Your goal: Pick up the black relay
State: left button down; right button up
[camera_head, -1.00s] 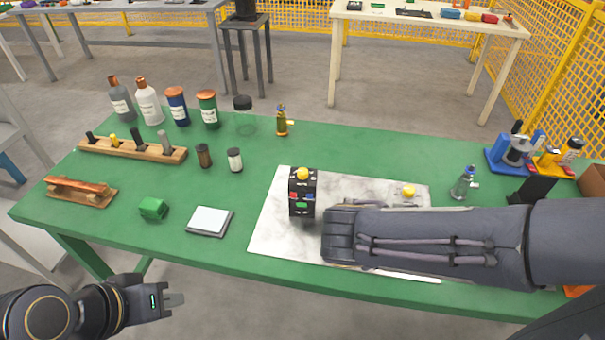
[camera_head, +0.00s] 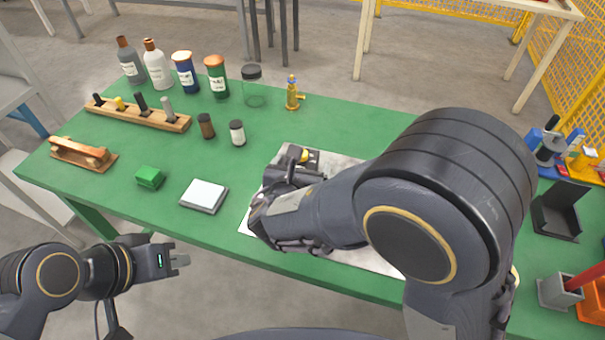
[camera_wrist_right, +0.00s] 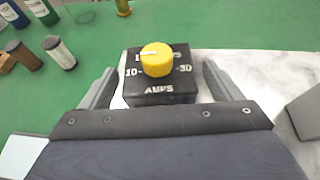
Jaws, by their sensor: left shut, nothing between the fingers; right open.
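The black relay (camera_wrist_right: 160,84), a black block with a yellow dial marked in amps, stands on the pale marbled sheet. In the right wrist view it sits between the two open fingers of my right gripper (camera_wrist_right: 157,90), with a visible gap on each side. My left gripper (camera_head: 184,260) is shut and empty, off the front edge of the table at the lower left.
On the green table (camera_head: 110,200) are a white-topped pad (camera_head: 205,194), a green block (camera_head: 149,177) and two small bottles (camera_head: 238,133). Larger bottles and a brass fitting (camera_head: 293,95) stand behind. A grey bin (camera_head: 562,292) is at the right.

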jog(key=shift+w+d+f, duration=0.1)
jog(key=shift+w+f, duration=0.2)
jog(key=shift+w, duration=0.3)
jog(key=c, duration=1.3)
jog(key=shift+r, duration=0.15)
